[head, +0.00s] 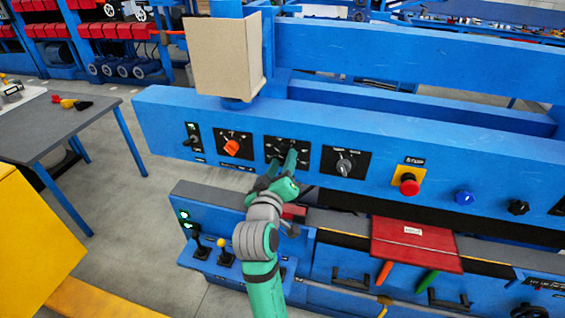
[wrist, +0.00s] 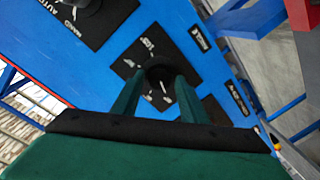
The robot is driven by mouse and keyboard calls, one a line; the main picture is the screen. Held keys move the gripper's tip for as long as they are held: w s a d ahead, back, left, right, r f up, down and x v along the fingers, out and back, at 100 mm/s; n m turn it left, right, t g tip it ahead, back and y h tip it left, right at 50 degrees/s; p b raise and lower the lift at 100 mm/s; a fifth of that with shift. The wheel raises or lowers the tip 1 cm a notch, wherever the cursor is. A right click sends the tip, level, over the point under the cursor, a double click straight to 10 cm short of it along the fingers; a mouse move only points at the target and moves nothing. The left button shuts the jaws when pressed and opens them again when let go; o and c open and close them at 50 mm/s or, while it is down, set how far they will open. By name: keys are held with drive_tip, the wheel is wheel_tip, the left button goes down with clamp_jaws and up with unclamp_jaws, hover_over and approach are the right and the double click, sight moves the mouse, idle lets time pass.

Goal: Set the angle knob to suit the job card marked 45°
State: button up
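The black angle knob (wrist: 159,76) sits on a dark plate with white markings, seen in the wrist view. The same plate (head: 272,143) is on the blue panel in the head view, where my gripper covers most of the knob. My gripper (head: 282,163) reaches the plate from below. In the wrist view its two green fingers (wrist: 159,88) stand on either side of the knob; whether they press on it I cannot tell. The knob's pointer setting is not clear. A white card (head: 412,230) lies on a red folder; its writing is too small to read.
An orange knob (head: 232,147) is left of my gripper and a grey knob (head: 345,165) is right of it. A red stop button (head: 409,186) is further right. A cardboard piece (head: 224,57) stands above the panel. Levers (head: 224,250) stand on the lower box.

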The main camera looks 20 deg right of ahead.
drive_tip(key=shift+o, duration=0.5)
drive_tip(key=v, duration=1.1)
